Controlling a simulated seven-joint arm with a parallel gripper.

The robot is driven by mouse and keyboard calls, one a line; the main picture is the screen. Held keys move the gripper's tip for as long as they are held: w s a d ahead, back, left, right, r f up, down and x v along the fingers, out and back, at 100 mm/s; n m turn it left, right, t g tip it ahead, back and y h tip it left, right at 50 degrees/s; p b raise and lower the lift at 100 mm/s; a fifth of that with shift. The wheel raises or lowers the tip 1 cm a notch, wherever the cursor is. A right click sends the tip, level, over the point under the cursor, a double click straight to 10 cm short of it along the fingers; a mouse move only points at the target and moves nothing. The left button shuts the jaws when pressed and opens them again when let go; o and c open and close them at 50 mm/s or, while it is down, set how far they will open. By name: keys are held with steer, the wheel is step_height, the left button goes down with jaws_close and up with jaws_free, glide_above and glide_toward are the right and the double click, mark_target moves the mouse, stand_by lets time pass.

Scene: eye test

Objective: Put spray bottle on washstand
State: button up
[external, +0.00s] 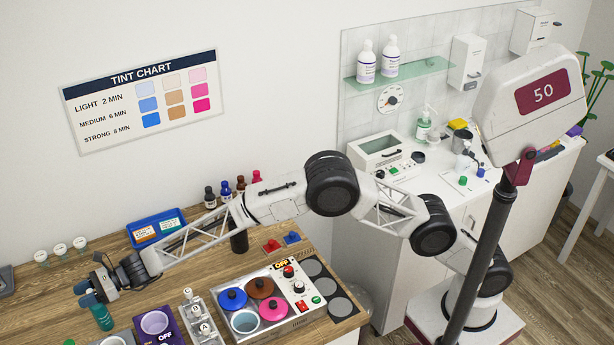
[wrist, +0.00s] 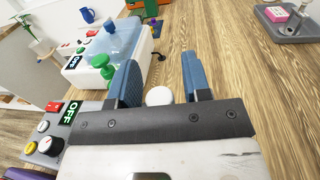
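My gripper (external: 86,294) hangs over the wooden counter at the left of the external view. In the wrist view its two blue fingers (wrist: 159,75) stand apart, with a gap between them. A white round top (wrist: 159,96) shows in that gap near the palm, apart from both fingers. A teal bottle (external: 102,317) stands just below the fingers in the external view; its upper end is hidden by my gripper. I cannot tell whether it is the spray bottle or bears the white top. The white washstand (external: 440,220) is at the right, against the tiled wall.
A purple warmer (external: 172,338), a tray with coloured lids (external: 290,300) and dark bottles (external: 210,197) share the counter. A white appliance (wrist: 90,65) is left of my fingers in the wrist view. The washstand top carries several items. A pole (external: 489,240) with a "50" sign stands in front.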

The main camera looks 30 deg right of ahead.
jaws_close()
step_height(320, 180, up, 10)
stand_by(1.0)
steer(key=shift+w+r, duration=0.1)
steer(key=shift+r, duration=0.05)
stand_by(0.8)
